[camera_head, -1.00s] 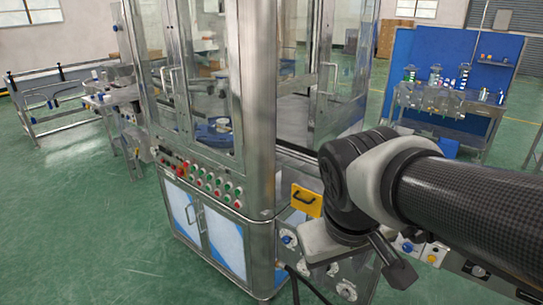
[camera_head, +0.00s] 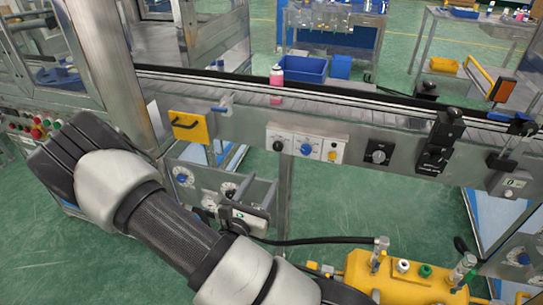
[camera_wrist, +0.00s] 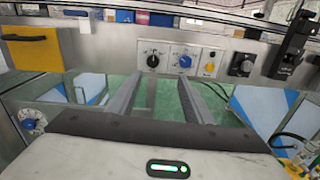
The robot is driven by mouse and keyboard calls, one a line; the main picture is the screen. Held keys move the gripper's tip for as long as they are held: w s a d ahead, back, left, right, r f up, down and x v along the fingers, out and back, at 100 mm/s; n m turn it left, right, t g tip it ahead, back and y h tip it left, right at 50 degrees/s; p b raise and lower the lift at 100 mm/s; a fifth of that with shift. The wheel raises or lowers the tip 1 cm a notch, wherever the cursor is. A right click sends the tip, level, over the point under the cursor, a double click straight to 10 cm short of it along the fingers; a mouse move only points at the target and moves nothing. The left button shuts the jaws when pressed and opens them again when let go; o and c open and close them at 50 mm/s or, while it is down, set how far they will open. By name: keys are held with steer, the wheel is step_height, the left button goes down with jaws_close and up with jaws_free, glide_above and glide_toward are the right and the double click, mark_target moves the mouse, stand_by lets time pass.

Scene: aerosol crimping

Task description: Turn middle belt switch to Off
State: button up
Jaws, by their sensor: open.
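A white control panel (camera_head: 305,145) on the conveyor's front side carries a black knob (camera_head: 278,145), a blue knob (camera_head: 306,149) and a yellow button (camera_head: 332,155). To its right is a black square plate with a rotary knob (camera_head: 379,154). I cannot tell which one is the middle belt switch. In the wrist view the black knob (camera_wrist: 152,61), blue knob (camera_wrist: 185,61) and yellow button (camera_wrist: 209,68) lie beyond my fingertips. My gripper (camera_wrist: 160,80) is open and empty, its fingers pointing at the panel, apart from it.
The conveyor (camera_head: 340,105) carries a pink bottle (camera_head: 277,76). A yellow handled plate (camera_head: 188,127) sits left of the panel. Black brackets (camera_head: 440,140) stick out at right. A yellow machine (camera_head: 405,277) with fittings and a black hose stands low in front.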

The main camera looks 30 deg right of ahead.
steer(key=f+n, duration=0.1)
steer(key=t+b, duration=0.1)
steer(key=b, duration=0.1)
glide_toward(277, 148)
steer(key=shift+y, duration=0.4)
steer(key=x, duration=0.8)
steer(key=shift+d+r, duration=0.25)
steer(key=shift+d, duration=0.1)
steer(key=c, duration=1.1)
steer(key=shift+o, duration=0.2)
